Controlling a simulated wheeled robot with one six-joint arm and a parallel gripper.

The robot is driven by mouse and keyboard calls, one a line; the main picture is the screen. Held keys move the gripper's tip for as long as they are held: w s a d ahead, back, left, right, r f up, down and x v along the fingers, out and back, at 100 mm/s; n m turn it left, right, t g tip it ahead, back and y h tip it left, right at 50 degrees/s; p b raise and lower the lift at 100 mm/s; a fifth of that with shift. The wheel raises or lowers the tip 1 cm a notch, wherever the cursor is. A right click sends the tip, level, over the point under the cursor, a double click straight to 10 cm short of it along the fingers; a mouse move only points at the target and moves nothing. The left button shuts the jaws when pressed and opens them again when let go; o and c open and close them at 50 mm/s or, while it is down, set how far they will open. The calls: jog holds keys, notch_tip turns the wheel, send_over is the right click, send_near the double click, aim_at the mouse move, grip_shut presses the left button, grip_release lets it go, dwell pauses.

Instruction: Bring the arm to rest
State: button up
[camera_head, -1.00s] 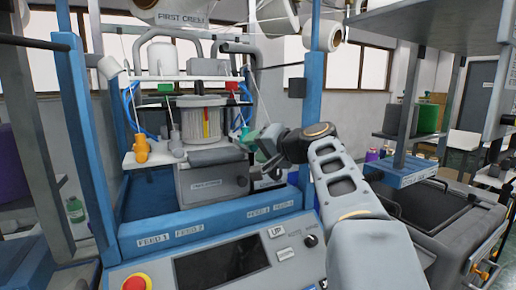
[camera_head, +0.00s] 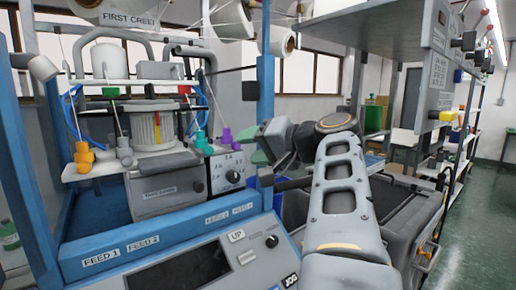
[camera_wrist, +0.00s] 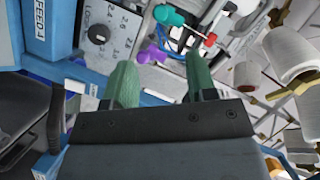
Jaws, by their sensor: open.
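My arm (camera_head: 340,190) reaches up from the bottom of the head view, to the right of the knitting machine. It bends at the wrist, and its end points left toward the machine. My gripper (camera_wrist: 160,82) shows in the wrist view as two green fingers set apart, with nothing held between them. In the head view the gripper is partly hidden by its own wrist, near the machine's blue right post. I cannot tell how far it is from the post.
The machine has a grey dial box (camera_head: 230,170), a control panel (camera_head: 190,270) and a white shelf with coloured pegs (camera_head: 85,155). A dark grey bin (camera_head: 400,200) stands behind my arm. Open green floor (camera_head: 480,190) lies at the far right.

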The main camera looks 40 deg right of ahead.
jog(key=shift+s+d+r, duration=0.15)
jog(key=shift+s, duration=0.45)
jog(key=shift+d, duration=0.1)
notch_tip(320, 180, down, 17)
jog(key=d+m+g+h+p, duration=0.3)
jog(key=g+h, duration=0.1)
jog(key=g, duration=0.2)
jog(key=s+a+f+n+g+p, duration=0.1)
jog(key=a+f, duration=0.2)
jog(key=a+f+n+g+h+p, duration=0.1)
jog(key=a+f+n+p, duration=0.1)
jog(key=a+f, duration=0.1)
jog(key=s+a+f+n+g+p, duration=0.1)
jog(key=a+f+n+g, duration=0.1)
jog(key=a+f, duration=0.1)
jog(key=shift+s+f, duration=0.1)
jog(key=shift+s, duration=0.25)
jog(key=a+n+p, duration=0.1)
jog(key=s+a+f+n, duration=0.1)
jog(key=a, duration=0.1)
jog(key=s+a+n+g+p, duration=0.1)
jog(key=shift+a+f+n+h+p, duration=0.25)
jog(key=shift+f+n+h+p, duration=0.05)
jog(key=shift+f+p, duration=0.05)
jog(key=a+n, duration=0.1)
jog(key=a, duration=0.1)
jog(key=a+r+n+p, duration=0.1)
jog(key=a, duration=0.2)
jog(key=shift+s, duration=0.2)
